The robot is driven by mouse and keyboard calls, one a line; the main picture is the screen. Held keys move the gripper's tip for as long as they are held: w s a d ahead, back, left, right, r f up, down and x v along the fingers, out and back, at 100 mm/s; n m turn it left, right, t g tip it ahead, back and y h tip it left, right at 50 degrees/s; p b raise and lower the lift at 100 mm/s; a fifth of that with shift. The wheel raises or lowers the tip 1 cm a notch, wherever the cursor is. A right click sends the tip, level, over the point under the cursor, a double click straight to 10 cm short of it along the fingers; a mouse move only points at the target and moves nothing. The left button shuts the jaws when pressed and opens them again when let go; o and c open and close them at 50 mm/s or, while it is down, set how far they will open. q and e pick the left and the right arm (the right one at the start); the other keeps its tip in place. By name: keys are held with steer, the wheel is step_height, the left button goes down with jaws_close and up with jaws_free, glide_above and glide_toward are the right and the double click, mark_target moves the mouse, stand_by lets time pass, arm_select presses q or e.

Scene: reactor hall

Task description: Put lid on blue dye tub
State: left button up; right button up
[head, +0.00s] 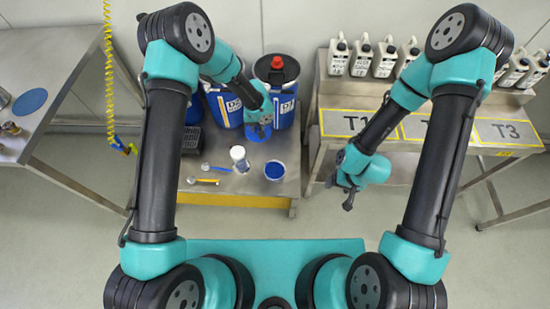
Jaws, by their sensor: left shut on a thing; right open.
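The blue dye tub (275,170) stands near the right front of the middle bench, and its top shows blue inside a pale rim. My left gripper (262,122) is shut on a blue disc, which looks like the lid (258,133). It holds the lid behind the tub and a little to the left, apart from it. The gripper partly hides the lid's far side. My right gripper (345,192) is open and empty, to the right of the tub, beyond the bench edge.
A white jar (238,154) and two scoops (203,181) lie left of the tub on the bench (240,186). Blue drums (285,106) stand behind. A right bench (330,97) carries several white bottles (362,58). A yellow coiled hose (109,70) hangs at left.

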steer(key=o, duration=0.5)
arm_select(q)
steer(key=s+d+f+n, duration=0.2)
steer(key=s+d+f, duration=0.1)
steer(key=f, duration=0.3)
steer(key=s+d+f+n, duration=0.3)
steer(key=s+f, duration=0.1)
steer(key=f, duration=0.2)
steer(key=shift+s+d+f, duration=0.3)
steer(key=shift+s+d, duration=0.05)
arm_select(e)
steer(key=shift+o, duration=0.2)
